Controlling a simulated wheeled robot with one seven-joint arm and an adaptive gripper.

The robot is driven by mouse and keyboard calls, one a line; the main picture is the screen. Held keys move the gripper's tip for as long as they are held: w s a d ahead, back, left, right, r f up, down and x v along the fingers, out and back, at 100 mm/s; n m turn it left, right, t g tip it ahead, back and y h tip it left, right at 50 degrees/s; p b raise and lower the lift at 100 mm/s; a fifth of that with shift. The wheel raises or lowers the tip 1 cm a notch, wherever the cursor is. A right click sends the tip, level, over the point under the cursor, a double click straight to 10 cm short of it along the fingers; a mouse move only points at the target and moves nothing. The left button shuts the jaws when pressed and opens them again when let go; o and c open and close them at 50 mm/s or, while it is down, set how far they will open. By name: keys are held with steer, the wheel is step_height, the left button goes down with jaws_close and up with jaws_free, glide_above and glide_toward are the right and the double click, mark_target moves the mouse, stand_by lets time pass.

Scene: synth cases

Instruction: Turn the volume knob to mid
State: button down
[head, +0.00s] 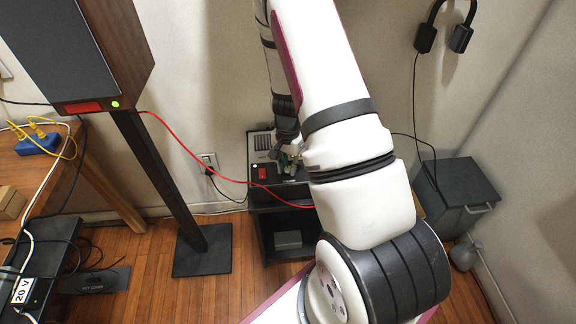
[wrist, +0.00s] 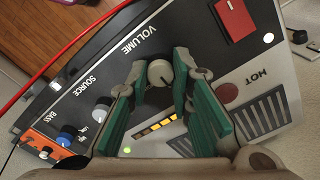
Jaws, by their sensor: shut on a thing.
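The volume knob (wrist: 160,73) is a pale round knob on the dark amplifier panel (wrist: 165,40) in the wrist view, by the upside-down word VOLUME. My gripper (wrist: 160,66) has green-padded fingers on both sides of the knob and is shut on it. The knob's setting is not clear to me. In the head view my gripper (head: 289,156) is at the amplifier (head: 262,144) by the back wall, partly behind my arm; the knob is hidden there.
A red cable (head: 190,150) runs from the tall speaker (head: 125,50) to the amplifier. A dark cabinet (head: 458,185) stands right.

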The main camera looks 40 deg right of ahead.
mark_target(287, 168)
steer(key=c, duration=1.4)
jaws_free()
steer(key=shift+r, duration=0.1)
step_height(287, 168, up, 12)
steer(key=shift+f, duration=0.1)
steer(key=s+a+r+n+t+y+p, duration=0.1)
steer(key=s+a+r+n, duration=0.25)
steer(key=a+r, duration=0.5)
steer(key=s+a+r+n+t+p, duration=0.1)
steer(key=s+a+r+n+p, duration=0.25)
steer(key=r, duration=0.85)
steer(key=s+a+r+n, duration=0.2)
steer(key=s+r, duration=0.1)
steer(key=s, duration=0.2)
steer(key=s+a+r+n+t, duration=0.1)
steer(key=s+a+r+n, duration=0.2)
steer(key=s+r, duration=0.1)
steer(key=s+a+r+n+t+h+p, duration=0.1)
steer(key=s+a+r+n, duration=0.1)
steer(key=s, duration=0.4)
steer(key=shift+s+a+r, duration=0.1)
steer(key=shift+a+r, duration=0.05)
steer(key=shift+r, duration=0.3)
steer(key=shift+s+a+r, duration=0.1)
steer(key=shift+a+r, duration=0.05)
steer(key=shift+r, duration=0.3)
